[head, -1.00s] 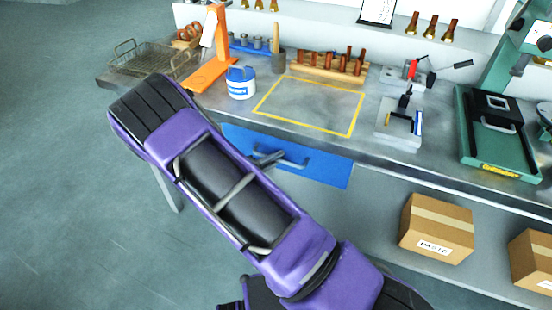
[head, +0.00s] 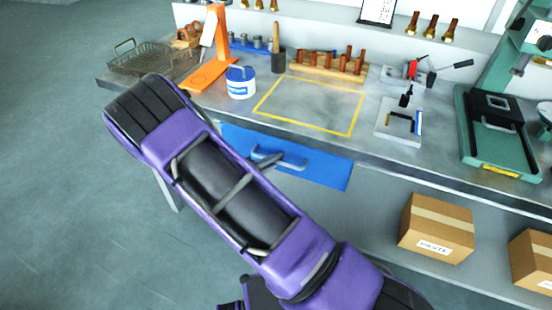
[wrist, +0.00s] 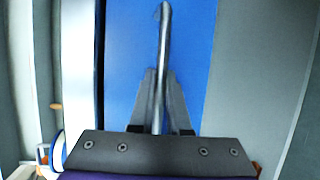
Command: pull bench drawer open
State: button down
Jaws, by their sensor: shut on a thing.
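The bench drawer has a blue front (head: 325,174) below the bench top's front edge, and my arm hides its left part. Its grey bar handle (head: 293,161) stands out from the front. My gripper (head: 266,160) is at the left part of the handle, mostly hidden behind my arm in the head view. In the wrist view the two fingers (wrist: 162,100) are shut on the handle bar (wrist: 163,45), one on each side, with the blue drawer front (wrist: 190,50) behind. The inside of the drawer does not show.
The bench top (head: 375,150) carries a white-and-blue tub (head: 241,88), an orange stand (head: 215,60), a wire basket (head: 150,62) and a yellow marked outline. Cardboard boxes (head: 436,230) sit on the lower shelf. Open floor lies left of the bench.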

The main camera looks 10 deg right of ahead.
jog(key=s+a+b, duration=0.1)
jog(key=s+a, duration=0.5)
jog(key=s, duration=0.3)
jog(key=s+a+b, duration=0.1)
jog(key=s+a, duration=0.6)
jog(key=s, duration=0.2)
jog(key=shift+s+a, duration=0.25)
jog(key=c, duration=0.9)
grip_release()
jog(key=v, duration=1.7)
jog(key=shift+s+a+r, duration=0.1)
jog(key=shift+a, duration=0.05)
